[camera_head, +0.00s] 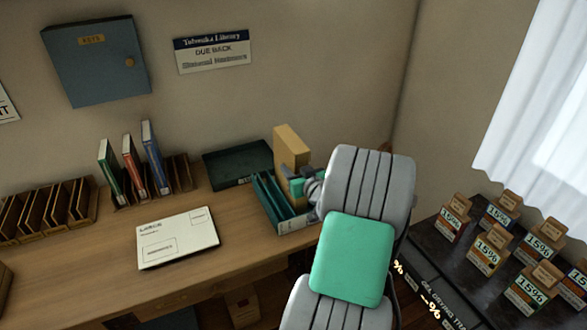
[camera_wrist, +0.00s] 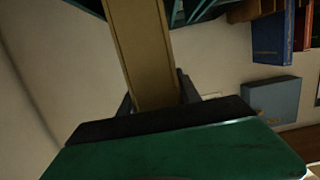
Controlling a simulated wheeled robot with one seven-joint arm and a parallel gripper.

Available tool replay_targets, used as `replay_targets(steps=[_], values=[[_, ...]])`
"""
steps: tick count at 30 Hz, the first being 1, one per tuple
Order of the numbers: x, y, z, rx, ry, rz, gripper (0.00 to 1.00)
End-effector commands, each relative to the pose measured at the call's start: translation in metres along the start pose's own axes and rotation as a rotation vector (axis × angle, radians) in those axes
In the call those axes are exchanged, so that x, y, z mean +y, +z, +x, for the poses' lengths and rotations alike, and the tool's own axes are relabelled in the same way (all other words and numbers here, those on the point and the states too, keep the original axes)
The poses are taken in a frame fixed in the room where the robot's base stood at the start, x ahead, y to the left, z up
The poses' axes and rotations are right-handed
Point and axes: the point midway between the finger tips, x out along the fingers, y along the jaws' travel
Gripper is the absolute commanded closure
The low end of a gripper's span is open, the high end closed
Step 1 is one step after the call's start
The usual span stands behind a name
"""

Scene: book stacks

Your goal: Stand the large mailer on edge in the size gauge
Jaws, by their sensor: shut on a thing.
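A tan, thick mailer (camera_head: 291,146) stands upright on edge at the far right part of the gauge. My gripper (camera_head: 308,184) is shut on it from the right. In the wrist view the mailer (camera_wrist: 143,45) runs between my two fingertips (camera_wrist: 157,92). The size gauge (camera_head: 295,226) is a box with teal dividers and a pale front, at the right end of the table. The mailer's lower edge is hidden behind the gauge and my gripper, so I cannot tell whether it touches the slot floor. Teal dividers (camera_wrist: 192,10) also show in the wrist view.
A white printed piece marked LARGE (camera_head: 178,237) lies flat on the table (camera_head: 95,287). A dark green tray (camera_head: 238,164) sits behind the gauge. Several books (camera_head: 133,165) stand in a wooden rack. A dark tray (camera_head: 450,275) with several labelled packets is at the right.

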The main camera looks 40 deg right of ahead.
Motion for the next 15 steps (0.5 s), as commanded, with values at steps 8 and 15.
replay_targets(steps=[8,15], values=[[-0.0002,0.0007,-0.0001,-0.001,0.0,0.001,0.55],[-0.0002,0.0004,-0.0001,-0.001,-0.001,0.001,0.39]])
